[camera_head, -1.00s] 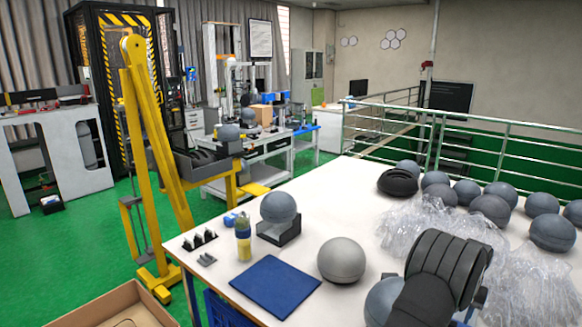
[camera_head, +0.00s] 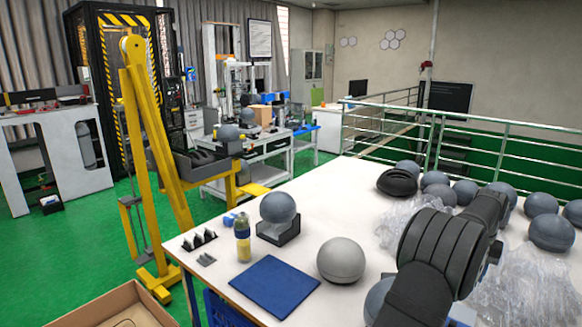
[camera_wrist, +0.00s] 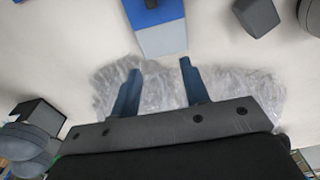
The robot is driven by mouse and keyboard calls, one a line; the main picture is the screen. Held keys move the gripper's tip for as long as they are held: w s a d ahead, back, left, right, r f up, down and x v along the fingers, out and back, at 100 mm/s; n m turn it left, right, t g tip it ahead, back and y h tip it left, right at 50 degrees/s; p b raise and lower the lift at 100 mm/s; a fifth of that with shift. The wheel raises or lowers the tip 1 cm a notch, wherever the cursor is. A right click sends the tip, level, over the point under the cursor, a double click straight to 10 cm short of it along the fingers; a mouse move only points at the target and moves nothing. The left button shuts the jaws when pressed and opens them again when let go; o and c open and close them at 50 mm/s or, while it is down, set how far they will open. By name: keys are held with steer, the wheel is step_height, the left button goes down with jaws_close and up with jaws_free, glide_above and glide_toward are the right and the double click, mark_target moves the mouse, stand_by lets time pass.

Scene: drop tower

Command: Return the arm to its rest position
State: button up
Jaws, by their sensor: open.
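My gripper (camera_wrist: 160,68) shows in the wrist view as two blue fingers spread apart, with nothing between them. Crumpled clear plastic (camera_wrist: 245,92) lies on the white surface behind and around the fingers. In the head view my black arm reaches over the right side of the white table (camera_head: 345,205). Its end points toward the group of grey balls at the back right, and the fingers cannot be made out there.
A grey ball (camera_head: 278,207) sits in a dark holder, with a lighter ball (camera_head: 341,259) in front. Several grey balls (camera_head: 551,232) and clear plastic (camera_head: 515,290) crowd the right. A yellow tower (camera_head: 150,150) stands beyond the table.

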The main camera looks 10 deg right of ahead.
steer(key=shift+w+d+f+t+h, duration=0.15)
steer(key=shift+w+f+t+h, duration=0.15)
steer(key=shift+f, duration=0.6)
steer(key=shift+w+d+f+t+h, duration=0.15)
steer(key=shift+f+t+h, duration=0.2)
steer(key=shift+f, duration=0.55)
steer(key=shift+w+d+f+t+h, duration=0.1)
steer(key=shift+w+f+t+h, duration=0.2)
steer(key=shift+f, duration=0.6)
steer(key=shift+r, duration=0.15)
steer(key=shift+s+a+r+g+y, duration=0.65)
steer(key=shift+s+r+g+y, duration=0.5)
steer(key=shift+r, duration=2)
steer(key=shift+w+f, duration=0.1)
steer(key=shift+f, duration=1.9)
